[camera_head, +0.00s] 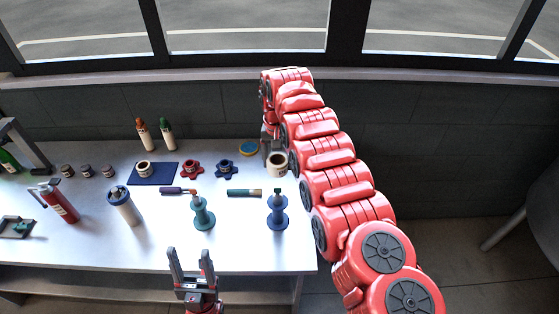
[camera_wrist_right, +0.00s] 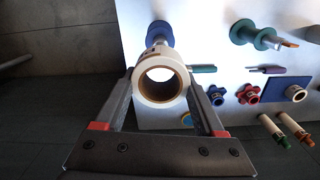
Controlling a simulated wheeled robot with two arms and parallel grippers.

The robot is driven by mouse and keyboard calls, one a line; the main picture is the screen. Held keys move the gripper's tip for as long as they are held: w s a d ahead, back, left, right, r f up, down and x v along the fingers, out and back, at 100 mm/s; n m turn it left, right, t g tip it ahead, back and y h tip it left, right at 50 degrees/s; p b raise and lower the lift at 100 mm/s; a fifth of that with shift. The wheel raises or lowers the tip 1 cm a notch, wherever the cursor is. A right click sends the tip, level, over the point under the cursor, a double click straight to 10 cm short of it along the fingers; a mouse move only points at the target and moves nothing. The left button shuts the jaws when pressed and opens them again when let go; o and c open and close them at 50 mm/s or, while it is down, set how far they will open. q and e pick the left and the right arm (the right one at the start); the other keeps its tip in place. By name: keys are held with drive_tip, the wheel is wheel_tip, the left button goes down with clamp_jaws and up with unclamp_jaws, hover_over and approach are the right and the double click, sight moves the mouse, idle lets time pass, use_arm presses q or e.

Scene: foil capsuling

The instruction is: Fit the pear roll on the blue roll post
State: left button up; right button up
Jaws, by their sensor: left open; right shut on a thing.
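My right gripper (camera_head: 271,147) is shut on a cream-white roll (camera_head: 277,163), taken as the pear roll; its print is too small to read. The roll's round hole faces the wrist camera in the right wrist view (camera_wrist_right: 160,57). The blue roll post (camera_head: 278,213) stands upright near the table's front right. The roll is apart from the post, behind it in the head view. In the right wrist view the post (camera_wrist_right: 159,32) shows just beyond the roll, partly hidden by it. My left gripper (camera_head: 188,262) is open and empty at the front edge.
A teal roll post (camera_head: 203,214) stands left of the blue one. A similar roll (camera_head: 145,169) sits on a blue mat (camera_head: 168,179).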

drive_tip(key=b, duration=0.5)
hover_over(278, 194)
drive_tip(key=w, duration=0.1)
drive_tip(key=f, duration=0.6)
drive_tip(key=shift+w, duration=0.2)
drive_tip(key=shift+r+p, duration=0.1)
drive_tip(key=shift+p, duration=0.4)
idle(1.0)
drive_tip(key=shift+f+b, duration=1.05)
drive_tip(key=shift+f, duration=0.2)
drive_tip(key=shift+f+b, duration=3.5)
drive_tip(key=shift+f, duration=0.05)
drive_tip(key=o, duration=1.4)
drive_tip(key=shift+c, duration=0.2)
